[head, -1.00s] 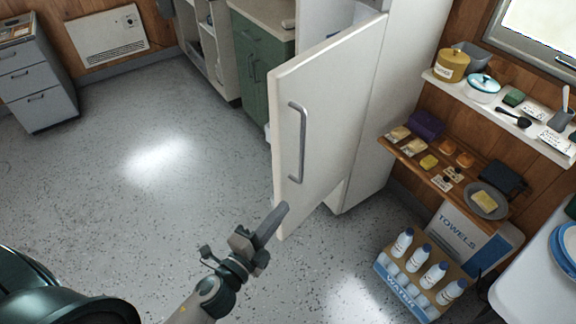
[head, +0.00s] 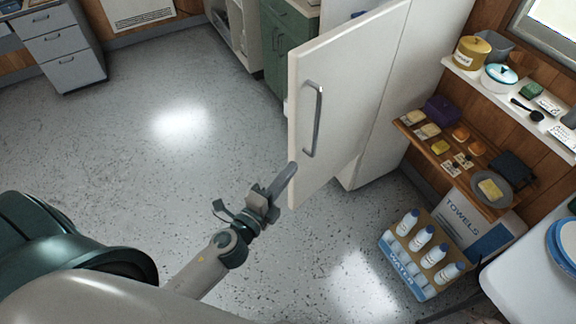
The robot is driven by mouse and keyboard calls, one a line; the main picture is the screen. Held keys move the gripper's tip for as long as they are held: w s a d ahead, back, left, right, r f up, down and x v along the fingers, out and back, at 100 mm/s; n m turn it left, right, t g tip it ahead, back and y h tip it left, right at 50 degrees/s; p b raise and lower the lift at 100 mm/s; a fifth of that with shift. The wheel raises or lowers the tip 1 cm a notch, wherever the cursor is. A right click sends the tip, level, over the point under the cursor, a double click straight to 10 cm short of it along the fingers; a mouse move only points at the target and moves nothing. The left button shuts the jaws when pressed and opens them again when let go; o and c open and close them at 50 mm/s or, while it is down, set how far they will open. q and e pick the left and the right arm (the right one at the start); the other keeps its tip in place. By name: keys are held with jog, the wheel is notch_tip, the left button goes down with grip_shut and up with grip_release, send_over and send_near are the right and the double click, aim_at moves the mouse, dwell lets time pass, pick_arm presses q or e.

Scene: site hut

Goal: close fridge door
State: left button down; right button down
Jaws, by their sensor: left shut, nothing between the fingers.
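The white fridge door (head: 345,95) stands ajar in the head view, swung out from the white fridge body (head: 405,110). A grey vertical handle (head: 313,118) is on its outer face. My left gripper (head: 284,182) is shut and empty. Its fingertips are at the lower free edge of the door; I cannot tell whether they touch it. The inside of the fridge is mostly hidden behind the door. My right gripper is out of view.
A green cabinet (head: 287,45) stands behind the door and a grey drawer unit (head: 62,45) at the far left. Shelves with pots and food line the right wall. A crate of water bottles (head: 420,255) is on the floor at right. The floor at left is clear.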

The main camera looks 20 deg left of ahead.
aim_at(294, 142)
pick_arm(q)
jog(key=w+p, duration=0.1)
jog(key=w, duration=0.2)
jog(key=w+a+p, duration=0.1)
jog(key=w, duration=0.2)
jog(key=w+a+p, duration=0.1)
jog(key=w, duration=0.3)
jog(key=shift+w+a, duration=0.1)
jog(key=shift+a, duration=0.05)
jog(key=shift+w+a, duration=0.1)
jog(key=shift+a, duration=0.1)
